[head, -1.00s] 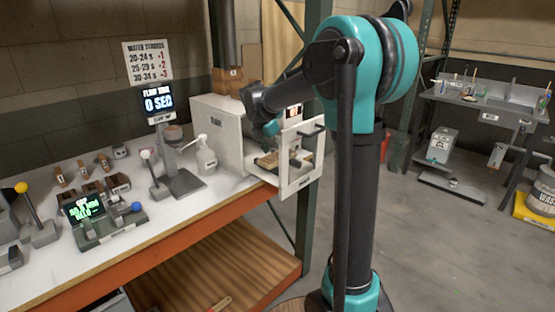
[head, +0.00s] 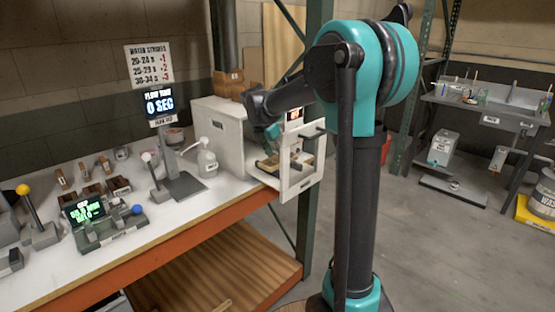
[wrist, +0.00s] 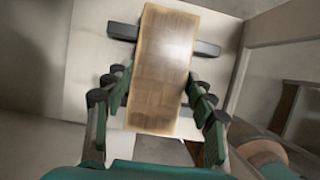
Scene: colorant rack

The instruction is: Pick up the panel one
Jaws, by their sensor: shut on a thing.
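A wooden panel (wrist: 161,70) fills the middle of the wrist view, a flat light-brown rectangle with a glossy spot near its far end. My gripper (wrist: 160,95) has its green fingers on both sides of the panel and is shut on it. In the head view, my gripper (head: 271,138) is at the opening of the white cabinet (head: 218,135), and the panel (head: 267,168) shows only in part. Any number on the panel cannot be read.
The cabinet's framed door (head: 301,185) stands open at the bench edge, close to my gripper. A pump bottle (head: 207,160) and a flow timer (head: 160,105) stand left of the cabinet. Blocks and a gap gauge (head: 85,210) lie further left.

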